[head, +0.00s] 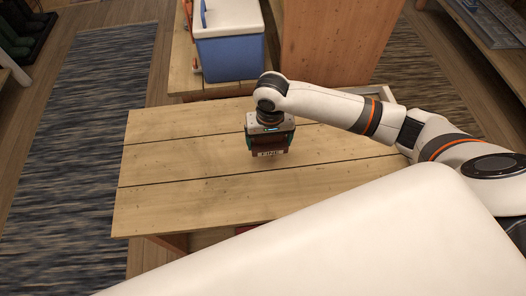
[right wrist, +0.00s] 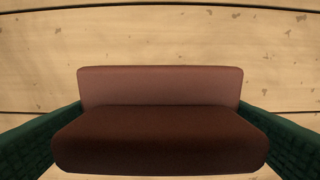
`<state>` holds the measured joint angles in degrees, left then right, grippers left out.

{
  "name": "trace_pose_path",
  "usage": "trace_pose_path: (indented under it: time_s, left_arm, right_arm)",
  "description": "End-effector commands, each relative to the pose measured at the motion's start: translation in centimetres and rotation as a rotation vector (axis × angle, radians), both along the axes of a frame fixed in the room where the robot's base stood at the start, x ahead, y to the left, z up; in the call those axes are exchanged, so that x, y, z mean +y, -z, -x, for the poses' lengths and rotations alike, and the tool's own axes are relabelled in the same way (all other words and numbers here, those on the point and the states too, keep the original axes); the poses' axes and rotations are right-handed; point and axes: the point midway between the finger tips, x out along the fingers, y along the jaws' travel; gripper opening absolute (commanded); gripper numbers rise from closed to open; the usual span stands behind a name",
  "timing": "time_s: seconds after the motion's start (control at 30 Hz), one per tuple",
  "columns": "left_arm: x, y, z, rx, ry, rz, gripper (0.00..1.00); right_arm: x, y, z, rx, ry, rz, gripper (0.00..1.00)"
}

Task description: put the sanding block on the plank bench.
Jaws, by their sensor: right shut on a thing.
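The sanding block (right wrist: 160,138) is a reddish-brown block that fills the middle of the right wrist view. My right gripper (head: 268,149) is shut on it, with a green finger pad against each side. The plank bench (head: 175,180) is a pale wooden top of several planks in the head view. The gripper points down over the middle of the bench, with bench planks (right wrist: 160,45) behind the block in the wrist view. In the head view the gripper mostly hides the block. I cannot tell whether the block touches the planks. My left gripper is not in view.
The visible bench top is bare around the gripper. A blue and white cooler (head: 228,50) stands on another wooden surface behind the bench. A tall wooden panel (head: 328,40) stands to its right. Woven rugs (head: 85,120) lie on the floor at left and right.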

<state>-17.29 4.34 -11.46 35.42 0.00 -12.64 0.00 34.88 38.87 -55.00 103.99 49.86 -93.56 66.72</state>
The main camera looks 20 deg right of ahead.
Motion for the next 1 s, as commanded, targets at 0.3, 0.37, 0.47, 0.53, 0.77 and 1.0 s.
trace_pose_path:
  time_s: [0.3, 0.37, 0.47, 0.53, 0.77, 1.0]
  left_arm:
    - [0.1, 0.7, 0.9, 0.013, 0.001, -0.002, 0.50]
    - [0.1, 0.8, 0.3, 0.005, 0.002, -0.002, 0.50]
    - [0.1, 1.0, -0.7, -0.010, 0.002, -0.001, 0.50]
    - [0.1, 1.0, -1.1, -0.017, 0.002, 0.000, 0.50]
    - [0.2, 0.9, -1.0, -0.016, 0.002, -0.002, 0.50]
    - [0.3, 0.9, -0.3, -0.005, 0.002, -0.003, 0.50]
  right_arm:
    - [0.0, 3.3, 0.0, -0.001, -0.002, 0.000, 0.69]
    - [0.0, 4.2, 0.0, 0.000, -0.002, 0.000, 0.69]
    - [0.0, 5.6, 0.1, 0.000, -0.002, 0.001, 0.69]
    - [0.0, 6.0, 0.0, -0.002, -0.002, 0.001, 0.69]
    - [0.0, 5.9, 0.0, -0.003, -0.002, 0.000, 0.69]
    - [0.0, 6.1, 0.0, -0.002, -0.002, 0.001, 1.00]
